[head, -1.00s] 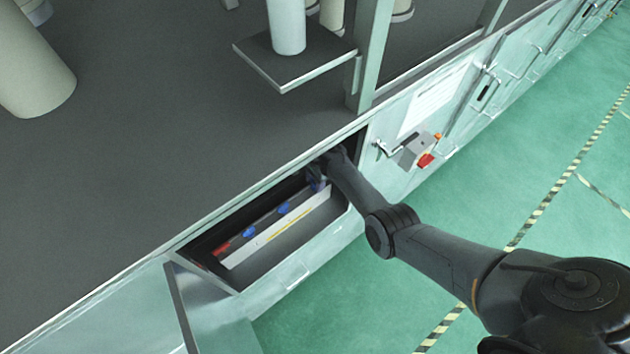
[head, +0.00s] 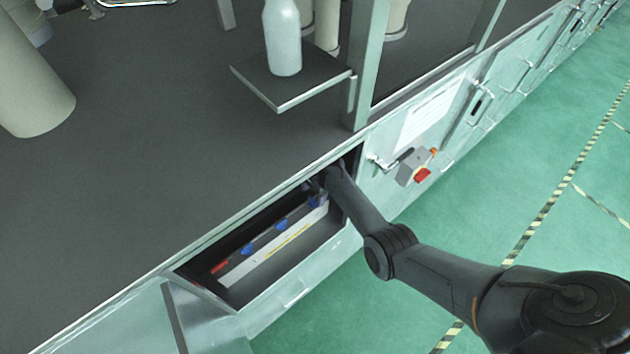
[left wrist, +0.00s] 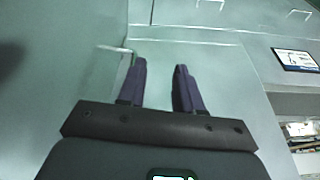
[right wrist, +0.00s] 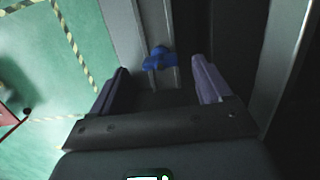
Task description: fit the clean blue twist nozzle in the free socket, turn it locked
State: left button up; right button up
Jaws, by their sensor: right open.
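A pale rail (head: 270,246) lies in an open recess in the cabinet front. Two blue nozzles, (head: 281,224) and (head: 247,250), sit along it, with a red piece (head: 219,267) at its left end. Another blue nozzle (head: 316,201) is at the right end, beside my right gripper (head: 313,188). In the right wrist view, a winged blue nozzle (right wrist: 159,59) shows just beyond my open, empty fingers, roughly centred. I cannot tell which nozzle is clean, and no free socket is clear. My left gripper (left wrist: 159,68) is open and empty before a pale cabinet panel.
The recess walls are close around my right gripper. A grey box with a red part (head: 415,168) is fixed to the cabinet front on the right. A white bottle (head: 283,40) stands on a small shelf (head: 262,84). The dark worktop (head: 170,130) is largely clear.

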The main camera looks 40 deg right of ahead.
notch_tip(320, 180, up, 8)
jog(key=d, duration=0.1)
jog(key=shift+f, duration=0.15)
